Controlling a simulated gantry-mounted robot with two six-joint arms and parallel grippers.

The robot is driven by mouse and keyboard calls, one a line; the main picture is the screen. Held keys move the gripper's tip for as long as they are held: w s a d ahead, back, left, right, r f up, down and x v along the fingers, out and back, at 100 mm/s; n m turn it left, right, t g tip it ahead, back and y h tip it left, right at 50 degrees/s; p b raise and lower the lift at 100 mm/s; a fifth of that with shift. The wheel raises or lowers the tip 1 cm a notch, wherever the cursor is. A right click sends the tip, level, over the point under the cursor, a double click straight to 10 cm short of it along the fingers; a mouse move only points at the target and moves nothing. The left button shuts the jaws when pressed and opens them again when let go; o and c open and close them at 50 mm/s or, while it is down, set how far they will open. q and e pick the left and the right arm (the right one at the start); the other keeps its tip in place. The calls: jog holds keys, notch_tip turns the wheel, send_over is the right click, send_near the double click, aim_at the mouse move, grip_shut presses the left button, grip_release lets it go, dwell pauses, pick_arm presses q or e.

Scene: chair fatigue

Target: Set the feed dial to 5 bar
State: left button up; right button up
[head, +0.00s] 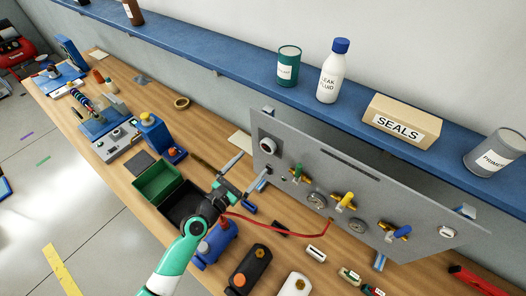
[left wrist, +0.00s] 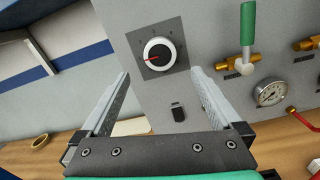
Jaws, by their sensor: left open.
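The feed dial (head: 267,146) is a round white-rimmed knob on a dark square plate at the left end of the grey upright panel (head: 330,182). My left gripper (head: 255,164) is open and empty in front of the panel, below the dial. In the left wrist view its fingertips (left wrist: 159,73) stand either side of the dial's lower part, apart from it. My right gripper is out of view.
Green (head: 299,173), yellow (head: 344,200) and blue (head: 398,233) valve handles and gauges (head: 317,200) sit right of the dial. A red hose (head: 275,234) runs below. A green bin (head: 157,183) stands left of my arm. A blue shelf (head: 235,72) overhangs behind.

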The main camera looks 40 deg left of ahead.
aim_at(266, 149)
pick_arm(q)
jog(key=w, duration=0.4)
jog(key=w+a, duration=0.1)
jog(key=w, duration=0.2)
jog(key=shift+b, duration=0.4)
jog(key=c, duration=1.4)
jog(key=shift+m, duration=0.3)
